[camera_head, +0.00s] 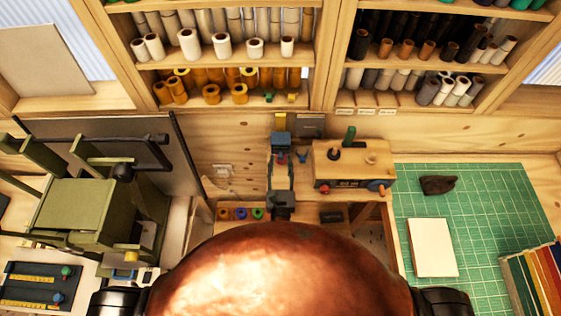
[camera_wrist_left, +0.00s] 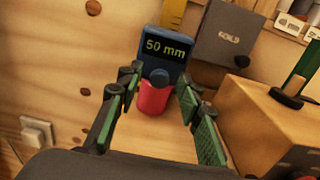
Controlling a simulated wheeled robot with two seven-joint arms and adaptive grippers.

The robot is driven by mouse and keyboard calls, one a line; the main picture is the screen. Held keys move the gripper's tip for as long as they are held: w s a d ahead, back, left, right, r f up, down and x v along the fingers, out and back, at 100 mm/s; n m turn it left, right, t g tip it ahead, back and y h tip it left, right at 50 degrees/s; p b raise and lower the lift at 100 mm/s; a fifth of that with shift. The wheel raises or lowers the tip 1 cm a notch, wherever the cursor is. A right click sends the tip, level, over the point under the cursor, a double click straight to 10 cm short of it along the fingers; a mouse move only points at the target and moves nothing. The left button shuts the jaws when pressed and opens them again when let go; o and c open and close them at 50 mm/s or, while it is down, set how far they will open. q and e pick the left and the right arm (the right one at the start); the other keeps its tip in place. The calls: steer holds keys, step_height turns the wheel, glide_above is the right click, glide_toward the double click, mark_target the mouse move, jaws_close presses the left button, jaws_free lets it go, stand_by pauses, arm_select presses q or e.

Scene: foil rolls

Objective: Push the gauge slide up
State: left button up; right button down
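The gauge (camera_wrist_left: 168,49) is a dark blue block on the wooden wall with a display reading "50 mm" and a dark round knob under it. A red piece (camera_wrist_left: 153,98) sits below the blue block, and a yellow strip (camera_wrist_left: 174,14) shows above it. In the head view the blue gauge (camera_head: 281,137) is at the middle of the back wall. My left gripper (camera_head: 281,163) is just below it. In the left wrist view its fingers (camera_wrist_left: 158,92) are apart, with the red piece showing between them; contact cannot be told. My right gripper is not in view.
A wooden box (camera_head: 352,166) with knobs stands close to the right of the gauge. A grey box (camera_wrist_left: 228,37) is on the wall beside it. A green machine (camera_head: 90,205) stands at left, a green cutting mat (camera_head: 490,215) at right. Shelves of rolls are above.

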arm_select(q)
steer(key=shift+w, duration=0.15)
steer(key=shift+c, duration=0.6)
jaws_close()
